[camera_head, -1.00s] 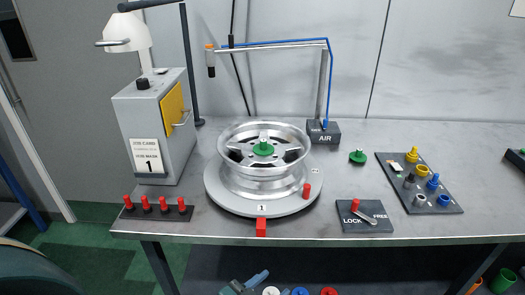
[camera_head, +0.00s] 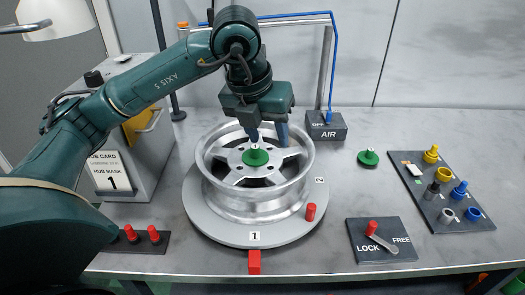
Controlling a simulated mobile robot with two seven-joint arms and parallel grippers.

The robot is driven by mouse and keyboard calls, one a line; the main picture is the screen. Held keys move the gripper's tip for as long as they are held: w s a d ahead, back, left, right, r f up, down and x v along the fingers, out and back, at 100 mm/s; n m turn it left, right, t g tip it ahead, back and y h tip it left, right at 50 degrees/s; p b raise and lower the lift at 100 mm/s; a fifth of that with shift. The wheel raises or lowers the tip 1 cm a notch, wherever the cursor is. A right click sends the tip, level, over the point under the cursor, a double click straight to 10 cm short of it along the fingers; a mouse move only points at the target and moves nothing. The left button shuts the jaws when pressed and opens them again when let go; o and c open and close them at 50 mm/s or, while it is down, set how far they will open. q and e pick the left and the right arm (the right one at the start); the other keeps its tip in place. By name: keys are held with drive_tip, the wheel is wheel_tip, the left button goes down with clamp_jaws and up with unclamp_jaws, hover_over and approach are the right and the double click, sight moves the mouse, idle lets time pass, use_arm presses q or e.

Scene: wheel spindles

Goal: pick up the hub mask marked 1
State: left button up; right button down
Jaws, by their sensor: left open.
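A green hub mask (camera_head: 255,158) with a small pale mark sits on the centre of the silver wheel (camera_head: 257,205). A second green hub mask (camera_head: 369,158) lies on the bench right of the wheel. I cannot read the number on either mask. My left gripper (camera_head: 268,136) is open above the wheel, its blue fingers pointing down. The fingertips appear just behind and to the right of the mask on the hub, and nothing is between them. My right gripper is not in view.
The wheel stands on a round grey turntable (camera_head: 245,235). A job card (camera_head: 110,172) reads hub mask 1. At the right are the LOCK/FREE lever plate (camera_head: 381,241) and a dark board (camera_head: 442,192) of coloured parts. An air pipe arch (camera_head: 327,70) stands behind.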

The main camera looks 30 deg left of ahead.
use_arm(q)
drive_tip(key=n+y, duration=0.1)
drive_tip(key=y, duration=0.1)
approach(254, 147)
drive_tip(key=f, duration=0.3)
drive_tip(key=shift+w+d+n+t+p, duration=0.25)
drive_tip(key=shift+d+n+t+p, duration=0.05)
drive_tip(key=shift+t+p, duration=0.1)
drive_tip(key=shift+a+p+x, duration=0.2)
drive_tip(key=shift+p+x, duration=0.15)
drive_tip(key=shift+x, duration=1.2)
drive_tip(key=shift+a+p+x, duration=0.15)
drive_tip(key=shift+p+x, duration=0.2)
drive_tip(key=shift+x, duration=1.2)
drive_tip(key=shift+s, duration=0.1)
clamp_jaws()
